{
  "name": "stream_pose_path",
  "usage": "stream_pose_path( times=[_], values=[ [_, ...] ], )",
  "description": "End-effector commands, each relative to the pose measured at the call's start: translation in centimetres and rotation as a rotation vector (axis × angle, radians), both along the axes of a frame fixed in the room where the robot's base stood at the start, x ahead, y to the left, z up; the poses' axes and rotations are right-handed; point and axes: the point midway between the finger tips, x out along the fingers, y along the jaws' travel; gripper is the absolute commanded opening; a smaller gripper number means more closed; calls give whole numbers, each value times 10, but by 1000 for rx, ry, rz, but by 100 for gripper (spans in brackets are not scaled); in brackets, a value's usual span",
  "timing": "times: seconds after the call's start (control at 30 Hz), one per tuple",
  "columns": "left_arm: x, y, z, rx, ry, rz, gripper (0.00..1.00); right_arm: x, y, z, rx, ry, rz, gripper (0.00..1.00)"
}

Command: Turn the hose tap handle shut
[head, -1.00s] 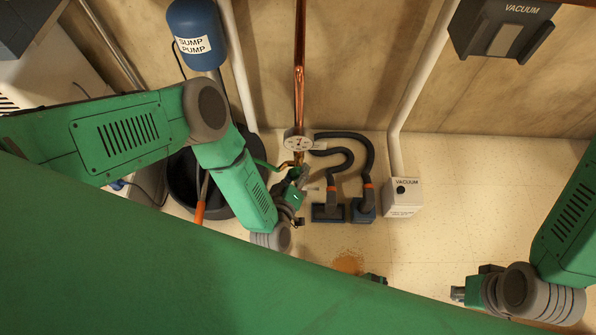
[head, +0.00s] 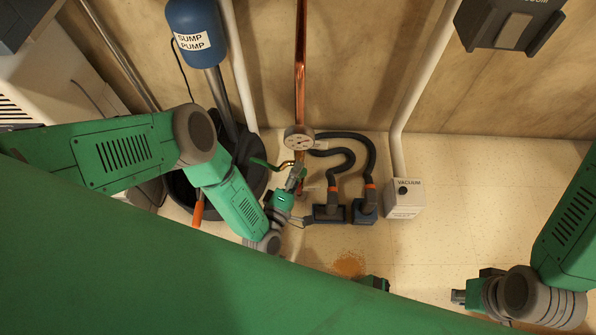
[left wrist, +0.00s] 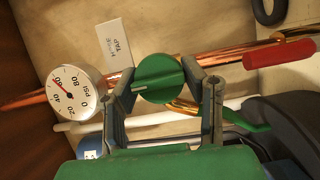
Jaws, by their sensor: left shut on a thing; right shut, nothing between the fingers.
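The hose tap handle is a round green knob (left wrist: 160,78) with a raised ridge across its face, on a copper pipe. My left gripper (left wrist: 163,84) is shut on it, one finger on each side, in the left wrist view. A white tag (left wrist: 114,43) reading "HOSE TAP" is beside it. In the head view, my left gripper (head: 297,178) is at the foot of the copper pipe (head: 300,75), just below the gauge, and the handle is too small to tell there. My right gripper (head: 458,296) is shut and empty at the lower right, well away from the tap.
A pressure gauge (left wrist: 74,93) is close beside the handle, and a red lever (left wrist: 279,53) is further along. A green hose (head: 265,163) leads toward a black sump basin. Vacuum hoses (head: 370,158) and a white vacuum box (head: 404,199) stand to the right, with open floor beyond.

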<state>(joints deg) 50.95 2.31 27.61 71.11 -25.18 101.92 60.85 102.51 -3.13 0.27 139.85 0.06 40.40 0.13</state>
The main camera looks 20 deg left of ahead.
Motion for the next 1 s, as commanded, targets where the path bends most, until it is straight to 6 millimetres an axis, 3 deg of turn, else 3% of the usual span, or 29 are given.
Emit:
stream_pose_path(
  times=[0.63, 0.67, 0.7, 1.0],
  values=[
    [-1, 5, -4, -40, -5, 8, 9, 0, 0, 0, 0, 0, 0, 0],
    [-1, 5, -4, -40, -5, 8, 48, 0, 0, 0, 0, 0, 0, 0],
    [-1, 5, -4, -40, -5, 7, 59, 0, 0, 0, 0, 0, 0, 0],
    [-1, 2, -2, -42, -9, 4, 59, 0, 0, 0, 0, -1, 0, 0]
  ],
)
